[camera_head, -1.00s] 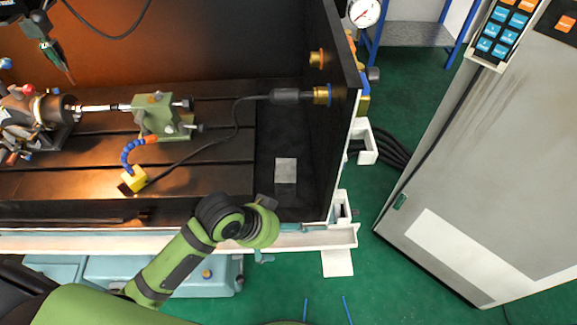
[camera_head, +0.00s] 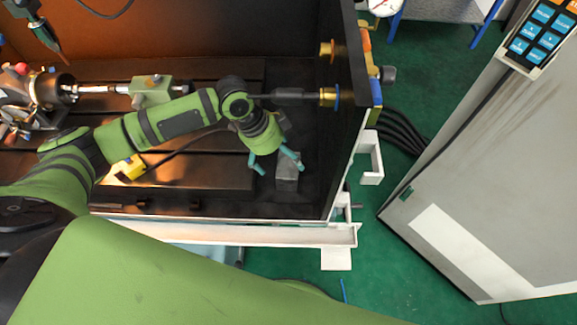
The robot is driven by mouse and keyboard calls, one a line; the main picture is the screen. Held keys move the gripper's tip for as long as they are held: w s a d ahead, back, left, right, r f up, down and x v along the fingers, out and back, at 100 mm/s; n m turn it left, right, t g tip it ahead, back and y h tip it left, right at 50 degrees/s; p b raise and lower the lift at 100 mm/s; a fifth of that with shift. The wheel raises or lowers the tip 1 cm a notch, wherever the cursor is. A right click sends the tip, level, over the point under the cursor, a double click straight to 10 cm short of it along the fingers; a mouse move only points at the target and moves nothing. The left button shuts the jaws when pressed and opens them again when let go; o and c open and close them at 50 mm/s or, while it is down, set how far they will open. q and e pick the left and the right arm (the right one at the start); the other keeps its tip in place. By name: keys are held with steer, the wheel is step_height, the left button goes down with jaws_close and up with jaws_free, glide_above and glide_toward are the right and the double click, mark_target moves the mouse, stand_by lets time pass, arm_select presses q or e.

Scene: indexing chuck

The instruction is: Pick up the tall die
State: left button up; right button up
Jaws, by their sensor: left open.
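The tall die looks like a grey metal block (camera_head: 287,178) standing on the dark floor of the machine enclosure, near its right wall. My left gripper (camera_head: 277,165) reaches in from the left and is beside and above the block. Its teal fingers are spread apart and empty. One fingertip overlaps the block's upper part in the picture; the other lies to its left. I cannot tell whether they touch it. The gripper hides part of the area behind the block. My right gripper is not in view.
The dark right wall (camera_head: 345,110) rises close to the block. A green tailstock (camera_head: 152,92) and a chuck unit (camera_head: 35,100) stand on the slotted bed. A yellow block (camera_head: 131,168) lies on it. A cable connector (camera_head: 290,94) sits behind my gripper. A pale front ledge (camera_head: 290,235) borders the enclosure.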

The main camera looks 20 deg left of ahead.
mark_target(288, 164)
arm_select(q)
steer(key=shift+x, duration=1.75)
steer(key=shift+a, duration=0.15)
steer(key=c, duration=1.8)
steer(key=shift+r, duration=0.2)
